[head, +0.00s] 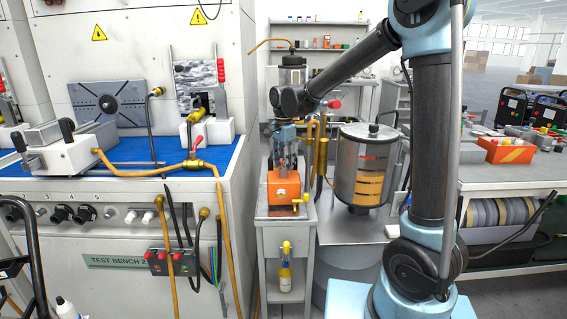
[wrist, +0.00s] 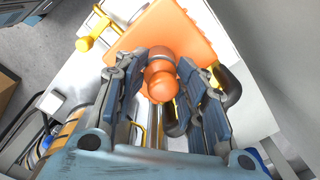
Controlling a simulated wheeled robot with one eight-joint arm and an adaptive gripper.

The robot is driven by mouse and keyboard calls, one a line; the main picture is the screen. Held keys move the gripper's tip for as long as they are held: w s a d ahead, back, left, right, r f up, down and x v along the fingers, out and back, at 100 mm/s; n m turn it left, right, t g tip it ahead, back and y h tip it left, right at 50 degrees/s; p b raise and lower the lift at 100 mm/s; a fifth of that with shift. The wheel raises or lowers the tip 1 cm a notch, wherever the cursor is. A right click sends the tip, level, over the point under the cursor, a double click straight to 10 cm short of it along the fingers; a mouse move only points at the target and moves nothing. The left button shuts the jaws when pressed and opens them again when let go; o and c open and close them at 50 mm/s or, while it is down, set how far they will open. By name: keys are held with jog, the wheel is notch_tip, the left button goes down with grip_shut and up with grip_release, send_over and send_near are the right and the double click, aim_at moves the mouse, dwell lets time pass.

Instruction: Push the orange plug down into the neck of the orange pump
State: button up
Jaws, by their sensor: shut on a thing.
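The orange pump (head: 284,188) is a boxy orange body on the narrow grey stand, with a yellow tap at its right side. In the wrist view its orange casing (wrist: 168,32) lies beyond my fingers. My gripper (head: 287,160) points down over the pump. In the wrist view the orange plug (wrist: 161,84) sits between the two fingers of my gripper (wrist: 165,90), which are shut on it. The plug is rounded, with a wider collar toward the pump. Whether the plug sits in the neck or just above it cannot be told; the neck is hidden.
A steel tank (head: 365,165) stands close on the right. The test bench (head: 190,200) with hoses is close on the left. Copper pipes (head: 318,150) rise just behind the pump.

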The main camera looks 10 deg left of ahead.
jog(key=shift+s+d+f, duration=0.1)
jog(key=shift+f, duration=0.15)
jog(key=shift+c, duration=0.5)
jog(key=o, duration=1.4)
jog(key=shift+o, duration=0.2)
jog(key=shift+r, duration=0.1)
notch_tip(320, 180, up, 12)
